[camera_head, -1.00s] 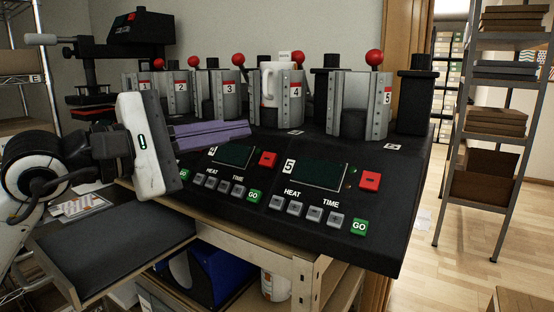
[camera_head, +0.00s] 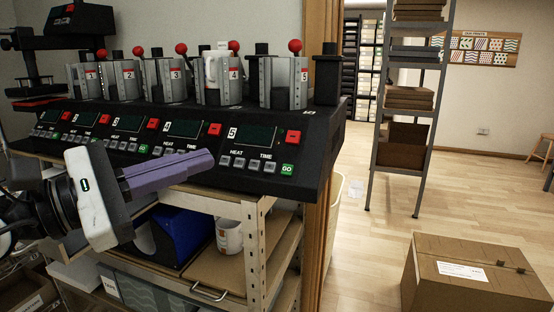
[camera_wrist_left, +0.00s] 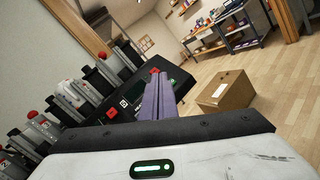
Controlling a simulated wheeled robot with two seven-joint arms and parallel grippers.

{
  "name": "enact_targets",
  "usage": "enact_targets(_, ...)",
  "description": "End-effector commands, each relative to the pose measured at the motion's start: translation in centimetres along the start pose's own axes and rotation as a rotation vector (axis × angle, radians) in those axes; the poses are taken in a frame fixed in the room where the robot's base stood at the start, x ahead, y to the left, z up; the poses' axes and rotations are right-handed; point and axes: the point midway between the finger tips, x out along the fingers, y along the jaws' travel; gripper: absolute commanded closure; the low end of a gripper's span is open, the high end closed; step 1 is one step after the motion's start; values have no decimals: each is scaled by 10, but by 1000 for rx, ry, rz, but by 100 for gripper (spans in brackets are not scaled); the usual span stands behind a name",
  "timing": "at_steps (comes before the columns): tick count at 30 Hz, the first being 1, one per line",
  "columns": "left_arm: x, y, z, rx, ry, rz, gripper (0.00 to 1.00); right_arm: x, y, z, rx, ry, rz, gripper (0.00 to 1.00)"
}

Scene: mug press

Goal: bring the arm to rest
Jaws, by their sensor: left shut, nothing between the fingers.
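My left gripper (camera_head: 208,163) is at the left of the head view, in front of the mug press (camera_head: 262,160) and its control panels. Its purple fingers are shut together with nothing between them, pointing right. They cover part of the panels and the front edge. In the left wrist view the shut fingers (camera_wrist_left: 158,98) point away, with the press to their left. A white mug (camera_head: 213,66) sits in press station 4. My right gripper is not in view.
A cart below the press holds a blue item (camera_head: 182,236) and a mug (camera_head: 229,236). A cardboard box (camera_head: 474,278) stands on the floor at right. A metal shelf (camera_head: 409,100) with brown boxes stands behind.

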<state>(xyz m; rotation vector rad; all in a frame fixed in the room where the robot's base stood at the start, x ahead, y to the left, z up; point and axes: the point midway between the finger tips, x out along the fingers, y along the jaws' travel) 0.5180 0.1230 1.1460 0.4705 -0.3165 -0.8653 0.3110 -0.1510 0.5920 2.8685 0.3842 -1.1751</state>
Motion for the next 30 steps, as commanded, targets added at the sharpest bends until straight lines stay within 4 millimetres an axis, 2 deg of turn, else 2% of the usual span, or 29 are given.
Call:
enact_targets(3,4,-21,-8,-273,-91,-23,100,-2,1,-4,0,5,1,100)
enact_targets(7,4,-36,-24,-667,-206,-16,100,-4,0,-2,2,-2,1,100)
enact_targets(10,-3,-43,-53,-1098,-311,39,100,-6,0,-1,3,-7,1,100)
enact_targets(11,-7,-44,-68,-1249,-345,72,100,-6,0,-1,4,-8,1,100)
enact_targets(12,-14,-47,-91,-1455,-388,126,100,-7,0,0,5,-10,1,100)
enact_targets(14,-27,-56,-132,-1760,-448,231,100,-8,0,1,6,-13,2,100)
enact_targets(15,-36,-64,-160,-1939,-482,308,100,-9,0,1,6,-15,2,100)
enact_targets(17,-51,-82,-200,-2171,-526,426,100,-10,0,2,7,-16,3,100)
enact_targets(18,-62,-97,-224,-2308,-550,510,100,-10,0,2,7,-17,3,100)
enact_targets(20,-78,-123,-259,-2496,-585,642,100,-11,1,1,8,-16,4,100)
enact_targets(21,-88,-143,-280,-2609,-605,733,100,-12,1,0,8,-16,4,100)
enact_targets(23,-106,-176,-308,-2763,-635,878,100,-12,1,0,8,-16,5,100)
enact_targets(24,-117,-199,-324,-2857,-654,980,100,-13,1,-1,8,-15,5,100)
enact_targets(25,-126,-218,-334,2853,652,-1034,100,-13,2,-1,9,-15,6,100)
enact_targets(27,-145,-262,-354,2636,603,-1076,100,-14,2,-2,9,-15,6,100)
enact_targets(30,-169,-319,-370,2373,550,-1115,100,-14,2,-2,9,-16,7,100)
